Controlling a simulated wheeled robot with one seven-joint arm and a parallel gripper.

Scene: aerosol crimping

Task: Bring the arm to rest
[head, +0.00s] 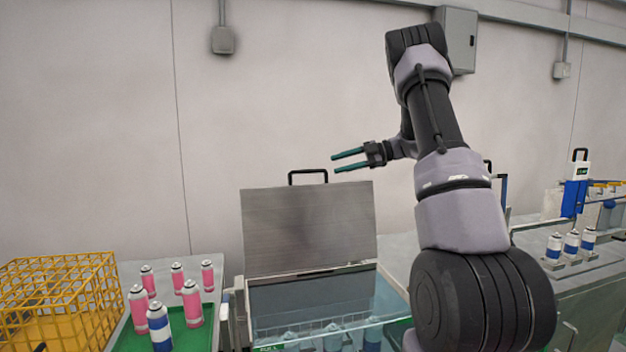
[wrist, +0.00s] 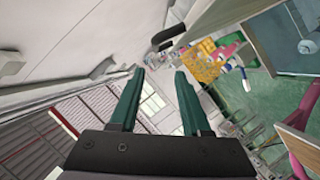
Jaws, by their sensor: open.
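My arm (head: 437,118) rises on the right of the head view and bends over at the top. My gripper (head: 349,160) points left in the air, above and behind the raised metal lid (head: 308,228). Its two green fingers are apart with nothing between them. In the wrist view my gripper (wrist: 158,75) is also open and empty, with the room visible between its fingers. It touches nothing that I can see.
A black lid handle (head: 308,172) stands just below the gripper. Pink cans (head: 192,303) and a blue can (head: 159,327) stand on a green tray beside a yellow wire basket (head: 62,290). More cans (head: 571,243) stand at right. Free air surrounds the gripper before the wall.

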